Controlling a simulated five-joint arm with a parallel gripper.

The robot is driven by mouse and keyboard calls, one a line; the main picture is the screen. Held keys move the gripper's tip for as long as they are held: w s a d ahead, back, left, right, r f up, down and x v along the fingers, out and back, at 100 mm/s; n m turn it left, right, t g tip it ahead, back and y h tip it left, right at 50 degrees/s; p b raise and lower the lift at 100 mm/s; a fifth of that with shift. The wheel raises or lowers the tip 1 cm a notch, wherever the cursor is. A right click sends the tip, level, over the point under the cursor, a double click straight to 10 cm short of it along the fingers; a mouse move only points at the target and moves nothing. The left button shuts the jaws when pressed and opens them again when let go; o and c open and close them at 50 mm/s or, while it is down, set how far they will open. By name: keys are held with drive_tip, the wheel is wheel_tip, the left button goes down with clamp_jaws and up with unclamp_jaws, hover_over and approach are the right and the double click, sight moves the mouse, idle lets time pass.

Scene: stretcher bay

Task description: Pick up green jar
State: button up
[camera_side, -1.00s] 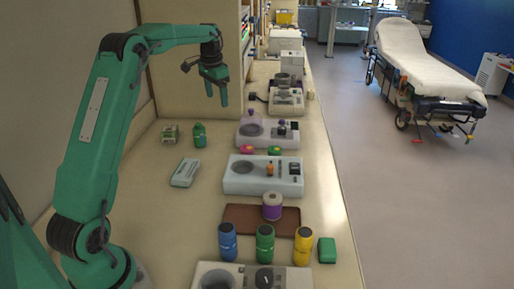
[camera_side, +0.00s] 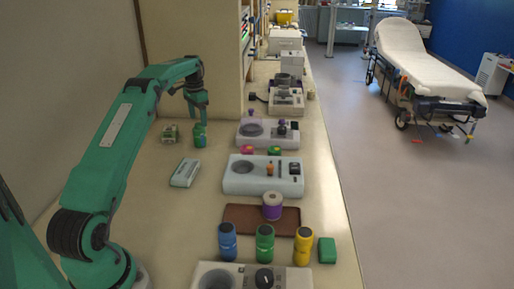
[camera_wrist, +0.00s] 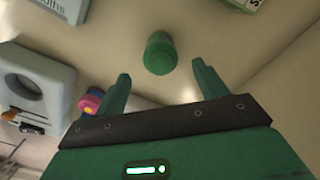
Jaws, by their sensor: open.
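A green jar (camera_side: 200,139) stands on the bench at the far left, directly below my gripper in the side view. My gripper (camera_side: 198,114) is open and points down, with its fingertips close to the jar's top. In the wrist view the jar (camera_wrist: 160,54) shows just beyond the fingertips, between the lines of the two fingers of my gripper (camera_wrist: 161,76), and nothing is held. A second green jar (camera_side: 265,245) with a dark lid stands at the front, between a blue jar (camera_side: 228,243) and a yellow jar (camera_side: 303,247).
A small carton (camera_side: 170,134) stands just left of the far jar. A flat box (camera_side: 185,173) lies in front of it. White devices (camera_side: 262,187) line the bench's right side. A purple-wrapped roll (camera_side: 272,208) stands on a brown tray (camera_side: 237,217). The bench's left middle is clear.

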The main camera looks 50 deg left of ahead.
sight(199, 124)
drive_tip(key=shift+s+f, duration=0.1)
drive_tip(key=shift+f, duration=3.7)
drive_tip(key=c, duration=1.1)
drive_tip(key=shift+a, duration=0.1)
drive_tip(key=shift+c, duration=0.2)
drive_tip(key=shift+r, duration=0.2)
drive_tip(key=shift+r, duration=1.2)
drive_tip(key=shift+d+r, duration=0.2)
drive_tip(key=shift+r, duration=0.65)
drive_tip(key=w+d+r, duration=0.2)
drive_tip(key=d+r, duration=0.4)
drive_tip(key=d, duration=0.5)
drive_tip(key=shift+r, duration=0.3)
